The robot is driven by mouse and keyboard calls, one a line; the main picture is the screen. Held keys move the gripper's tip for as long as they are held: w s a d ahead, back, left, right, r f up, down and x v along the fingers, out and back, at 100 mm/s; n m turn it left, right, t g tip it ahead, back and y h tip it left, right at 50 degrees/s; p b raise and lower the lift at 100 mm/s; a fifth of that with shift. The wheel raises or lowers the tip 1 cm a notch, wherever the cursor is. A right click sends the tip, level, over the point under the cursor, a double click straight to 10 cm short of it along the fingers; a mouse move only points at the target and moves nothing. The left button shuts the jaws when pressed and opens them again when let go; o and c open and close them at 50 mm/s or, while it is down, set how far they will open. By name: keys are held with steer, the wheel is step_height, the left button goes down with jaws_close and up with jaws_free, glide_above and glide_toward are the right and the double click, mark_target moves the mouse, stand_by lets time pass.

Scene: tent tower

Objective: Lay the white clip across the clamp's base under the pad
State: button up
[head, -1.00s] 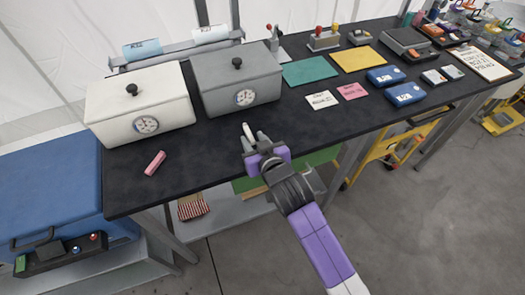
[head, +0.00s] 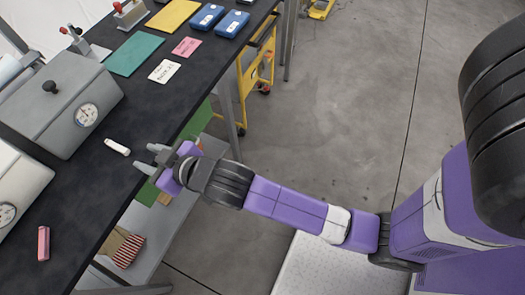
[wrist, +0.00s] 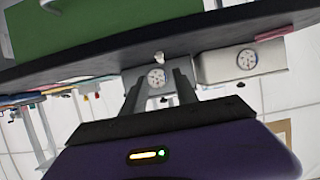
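The white clip (head: 117,146) lies on the black table in front of the grey box. It also shows small in the wrist view (wrist: 158,57), between and beyond the fingertips. My gripper (head: 152,157) is open and empty at the table's front edge, its fingers pointing at the clip and a small gap apart from it. In the wrist view my gripper (wrist: 158,82) shows its two fingers spread. The clamp (head: 80,46), grey with a red-tipped handle, stands at the back beyond the grey box. Its base and pad are too small to make out clearly.
The grey box (head: 62,105) with a gauge stands close behind the clip. A white box (head: 20,185) and a pink clip (head: 43,243) are nearer. Green (head: 133,53) and yellow (head: 172,15) mats, cards and blue cases lie along the table. Open floor is at right.

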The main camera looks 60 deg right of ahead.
steer(key=s+d, duration=0.3)
steer(key=s, duration=2.2)
steer(key=shift+s+d+t+y, duration=0.15)
steer(key=shift+t+y, duration=0.15)
steer(key=shift+t, duration=0.1)
steer(key=shift+o, duration=0.6)
steer(key=s+r, duration=0.5)
steer(key=s, duration=0.2)
steer(key=shift+d, duration=0.4)
